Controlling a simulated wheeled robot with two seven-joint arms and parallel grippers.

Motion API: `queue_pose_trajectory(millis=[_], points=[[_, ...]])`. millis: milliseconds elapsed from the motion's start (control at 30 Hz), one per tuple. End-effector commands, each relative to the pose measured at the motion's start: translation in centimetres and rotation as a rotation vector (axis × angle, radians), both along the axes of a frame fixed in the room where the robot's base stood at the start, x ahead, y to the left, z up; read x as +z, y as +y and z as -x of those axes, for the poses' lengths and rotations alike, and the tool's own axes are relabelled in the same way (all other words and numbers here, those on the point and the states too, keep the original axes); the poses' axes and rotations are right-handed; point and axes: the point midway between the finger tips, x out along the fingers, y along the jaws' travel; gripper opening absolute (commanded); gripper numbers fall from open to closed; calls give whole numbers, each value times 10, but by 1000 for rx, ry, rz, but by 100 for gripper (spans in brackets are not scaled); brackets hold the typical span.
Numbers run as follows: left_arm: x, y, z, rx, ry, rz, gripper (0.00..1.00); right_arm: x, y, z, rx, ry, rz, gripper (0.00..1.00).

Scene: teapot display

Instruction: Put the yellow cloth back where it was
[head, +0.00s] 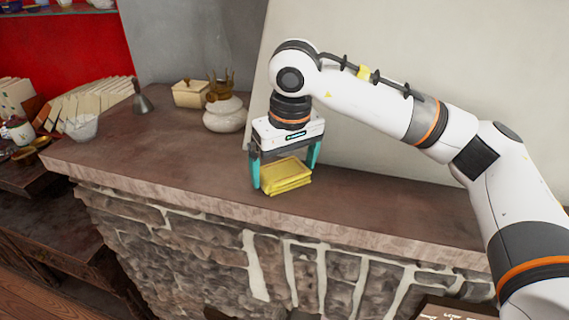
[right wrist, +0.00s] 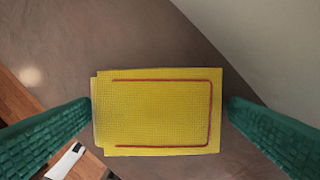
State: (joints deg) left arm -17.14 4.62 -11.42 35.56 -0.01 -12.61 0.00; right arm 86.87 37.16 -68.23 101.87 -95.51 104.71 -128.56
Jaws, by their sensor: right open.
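The yellow cloth (head: 287,175) lies folded on the brown counter top (head: 385,205), near its front edge. In the right wrist view the cloth (right wrist: 160,112) shows as a yellow rectangle with a red line along three sides. My right gripper (head: 286,184) is open, pointing down at the cloth, with one teal finger on each side of it. In the right wrist view its fingers (right wrist: 160,106) stand left and right of the cloth; the left one is close to the cloth's edge, and I cannot tell if they touch. My left gripper is not in view.
A pale wall rises behind. The counter is clear right of the cloth.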

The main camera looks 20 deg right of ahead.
Motion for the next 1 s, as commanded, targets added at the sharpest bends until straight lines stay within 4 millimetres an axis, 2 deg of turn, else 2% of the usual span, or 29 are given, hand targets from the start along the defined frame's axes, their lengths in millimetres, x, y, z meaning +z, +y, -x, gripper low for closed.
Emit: queue_pose_trajectory(millis=[200,267,533,700,833,1000], points=[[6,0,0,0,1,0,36,6,0,0,0,-1,0,98],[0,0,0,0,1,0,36,11,0,1,0,-3,-2,98],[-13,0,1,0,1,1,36,68,-1,9,1,-5,-2,98],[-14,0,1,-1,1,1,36,102,-3,14,-1,-4,0,98],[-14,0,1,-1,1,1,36,116,-3,16,0,-2,1,98],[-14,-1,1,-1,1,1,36,122,-3,17,0,0,0,98]])
